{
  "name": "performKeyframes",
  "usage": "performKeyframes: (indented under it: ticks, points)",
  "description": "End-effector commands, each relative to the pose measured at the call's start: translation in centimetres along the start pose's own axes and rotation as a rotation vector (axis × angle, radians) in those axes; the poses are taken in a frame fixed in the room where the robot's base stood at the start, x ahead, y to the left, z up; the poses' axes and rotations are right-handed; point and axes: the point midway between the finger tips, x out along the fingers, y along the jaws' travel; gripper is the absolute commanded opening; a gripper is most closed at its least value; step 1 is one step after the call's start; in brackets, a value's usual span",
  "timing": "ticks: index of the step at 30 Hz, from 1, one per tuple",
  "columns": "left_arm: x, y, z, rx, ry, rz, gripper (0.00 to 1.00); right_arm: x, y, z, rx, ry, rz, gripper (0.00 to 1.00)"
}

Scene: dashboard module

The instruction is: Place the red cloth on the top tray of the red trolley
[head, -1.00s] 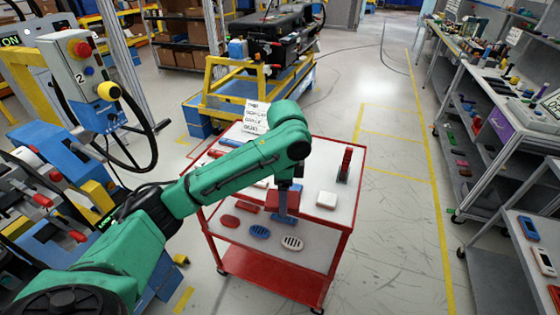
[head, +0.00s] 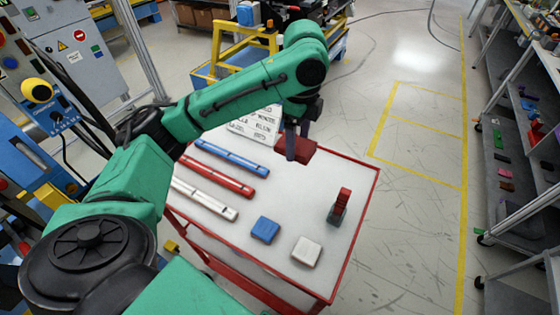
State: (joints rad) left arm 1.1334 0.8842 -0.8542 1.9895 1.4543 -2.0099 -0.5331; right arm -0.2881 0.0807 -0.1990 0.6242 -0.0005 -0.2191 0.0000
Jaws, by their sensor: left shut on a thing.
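The red cloth (head: 322,149) looks like a small folded dark red block. My left gripper (head: 298,152) is shut on it, and the fingers cover part of it. The red trolley (head: 372,190) stands in front of me, and its white top tray (head: 285,195) shows from above. The gripper and cloth appear over the far part of this tray; the exact gap below the cloth is hard to judge. A blue folded cloth (head: 265,229) and a white one (head: 306,251) lie on the tray's near part. My right gripper is not in view.
Blue (head: 232,156), red (head: 217,176) and white (head: 204,199) long bars lie on the tray's left. A red-and-dark upright object (head: 340,205) stands at its right. A lettered white sign (head: 255,125) is behind. Bare tray lies in the middle.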

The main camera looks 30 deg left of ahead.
Motion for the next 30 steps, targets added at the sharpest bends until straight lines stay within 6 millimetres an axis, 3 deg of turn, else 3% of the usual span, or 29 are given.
performKeyframes:
  ticks: [4, 11, 15, 21, 24, 30]
  points:
    - [3.5, 0.2, -0.1, 0.003, 0.001, 0.008, 0.20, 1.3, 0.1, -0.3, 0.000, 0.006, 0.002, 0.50]
    - [10.6, 0.2, 0.1, 0.000, -0.002, 0.008, 0.20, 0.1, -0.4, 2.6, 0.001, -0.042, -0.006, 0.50]
    - [14.3, 0.2, 0.1, 0.000, -0.002, 0.004, 0.20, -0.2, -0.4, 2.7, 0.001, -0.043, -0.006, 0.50]
    - [17.8, 0.2, 0.0, 0.000, -0.001, 0.004, 0.20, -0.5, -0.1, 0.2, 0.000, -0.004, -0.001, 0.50]
    - [19.5, 0.1, 0.0, 0.000, -0.001, 0.002, 0.20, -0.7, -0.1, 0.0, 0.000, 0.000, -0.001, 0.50]
    - [19.9, 0.1, 0.0, 0.001, 0.000, -0.001, 0.20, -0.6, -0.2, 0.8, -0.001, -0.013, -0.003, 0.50]
